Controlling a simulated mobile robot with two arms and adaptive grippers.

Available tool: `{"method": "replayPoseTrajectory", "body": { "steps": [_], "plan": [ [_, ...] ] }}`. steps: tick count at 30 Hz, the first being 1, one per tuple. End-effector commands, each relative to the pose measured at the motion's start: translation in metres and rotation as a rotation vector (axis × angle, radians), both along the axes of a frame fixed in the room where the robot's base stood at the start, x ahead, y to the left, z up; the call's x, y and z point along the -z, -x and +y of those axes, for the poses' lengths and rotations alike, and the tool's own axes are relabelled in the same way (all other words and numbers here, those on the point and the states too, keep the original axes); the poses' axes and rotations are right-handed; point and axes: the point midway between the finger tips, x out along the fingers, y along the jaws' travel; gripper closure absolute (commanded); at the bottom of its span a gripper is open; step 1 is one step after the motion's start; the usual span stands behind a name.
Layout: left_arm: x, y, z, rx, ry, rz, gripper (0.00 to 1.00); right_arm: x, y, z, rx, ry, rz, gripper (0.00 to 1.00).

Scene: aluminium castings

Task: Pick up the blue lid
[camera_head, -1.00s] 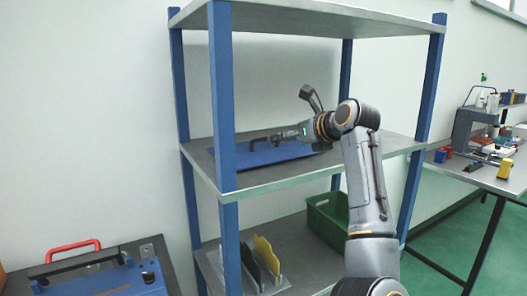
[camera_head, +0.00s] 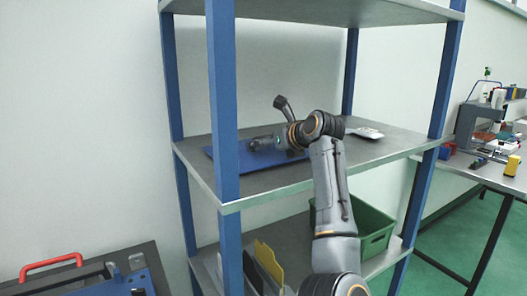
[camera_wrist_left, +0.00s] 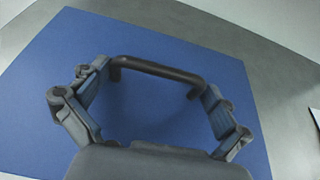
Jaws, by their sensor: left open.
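The blue lid (camera_head: 229,160) lies flat on the middle shelf of the rack, a flat blue plate with a dark bar handle (camera_wrist_left: 158,69) in the left wrist view. The lid (camera_wrist_left: 45,85) fills most of that view. My left gripper (camera_head: 262,143) is low over the lid, its wrist hiding part of it in the head view. In the wrist view the left gripper (camera_wrist_left: 158,82) is open, with one finger near each end of the handle. The fingers look apart from the handle; whether they touch it is unclear. My right gripper is in neither view.
Blue posts (camera_head: 222,100) and an upper shelf (camera_head: 320,10) frame the space around my arm. A white item (camera_head: 363,132) lies on the middle shelf, to the right. Below are a green crate (camera_head: 372,228) and upright plates (camera_head: 268,262). Tables stand on both sides.

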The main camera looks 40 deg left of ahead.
Motion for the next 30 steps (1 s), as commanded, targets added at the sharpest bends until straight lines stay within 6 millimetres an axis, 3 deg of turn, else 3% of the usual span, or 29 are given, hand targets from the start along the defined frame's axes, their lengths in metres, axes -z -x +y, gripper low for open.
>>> {"method": "replayPoseTrajectory", "body": {
  "steps": [3, 15, 18, 23, 30],
  "plan": [
    [-0.0009, -0.0003, -0.0009, 0.001, 0.000, -0.002, 0.02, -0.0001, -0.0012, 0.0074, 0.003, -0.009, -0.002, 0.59],
    [-0.0007, 0.0000, -0.0007, 0.001, 0.000, -0.001, 0.84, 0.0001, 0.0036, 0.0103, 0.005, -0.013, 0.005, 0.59],
    [-0.0007, 0.0000, -0.0007, 0.001, 0.000, -0.001, 1.00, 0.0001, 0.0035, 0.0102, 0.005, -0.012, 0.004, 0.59],
    [-0.0008, -0.0001, -0.0008, 0.001, 0.000, -0.001, 1.00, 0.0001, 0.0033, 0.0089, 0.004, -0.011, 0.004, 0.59],
    [-0.0010, -0.0001, -0.0008, 0.001, 0.000, -0.001, 0.55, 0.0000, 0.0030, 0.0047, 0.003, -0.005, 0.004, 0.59]
  ]
}}
